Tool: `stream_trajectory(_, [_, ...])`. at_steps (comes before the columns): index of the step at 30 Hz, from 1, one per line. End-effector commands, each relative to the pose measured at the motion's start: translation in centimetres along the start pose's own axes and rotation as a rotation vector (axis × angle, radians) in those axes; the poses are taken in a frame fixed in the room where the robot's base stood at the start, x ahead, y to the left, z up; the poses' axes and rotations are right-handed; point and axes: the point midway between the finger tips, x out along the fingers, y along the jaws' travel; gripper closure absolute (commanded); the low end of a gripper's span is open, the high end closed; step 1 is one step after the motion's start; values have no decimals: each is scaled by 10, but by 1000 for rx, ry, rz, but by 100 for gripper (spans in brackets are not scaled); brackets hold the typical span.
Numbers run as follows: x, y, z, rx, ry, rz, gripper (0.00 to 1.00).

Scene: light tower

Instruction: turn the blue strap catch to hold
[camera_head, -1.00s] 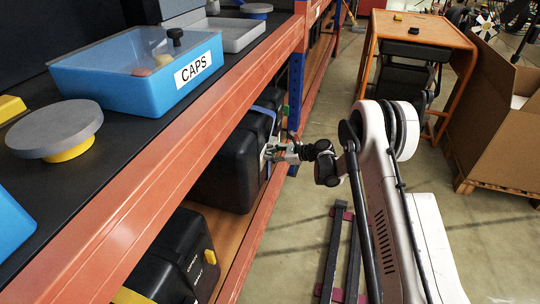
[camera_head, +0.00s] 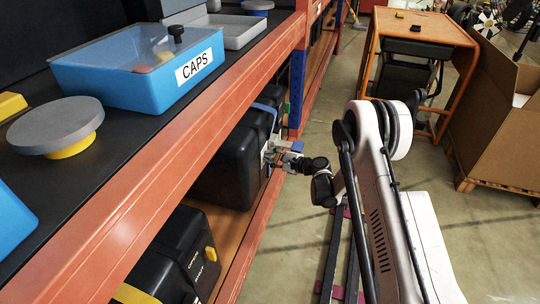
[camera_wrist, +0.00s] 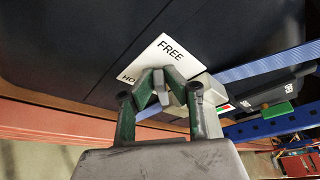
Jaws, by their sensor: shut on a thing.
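The black case (camera_head: 228,165) on the lower shelf has a blue strap (camera_head: 268,108) over it, which also shows in the wrist view (camera_wrist: 265,67). A white plate (camera_wrist: 165,58) on the case reads "FREE", with "HO" partly visible at its lower left. A pale grey catch body (camera_wrist: 208,92) sits beside the plate, against the strap. My gripper (camera_wrist: 160,88) is at the plate, its fingers closed on the catch's small grey part, which they mostly hide. In the head view my gripper (camera_head: 280,155) is against the case front. The catch's exact angle is unclear.
A green tab (camera_wrist: 278,110) on a dark latch is right of my gripper. The orange shelf beam (camera_head: 150,185) runs above the case; a second black case (camera_head: 170,262) is nearer. A blue CAPS bin (camera_head: 140,75) stands on the upper shelf. The aisle floor is open.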

Motion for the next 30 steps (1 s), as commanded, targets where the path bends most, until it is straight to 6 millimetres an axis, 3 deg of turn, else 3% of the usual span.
stream_trajectory(15, [1, 16, -4, -421, 0, -175, 100])
stream_trajectory(30, [2, 20, -7, -614, 0, -254, 100])
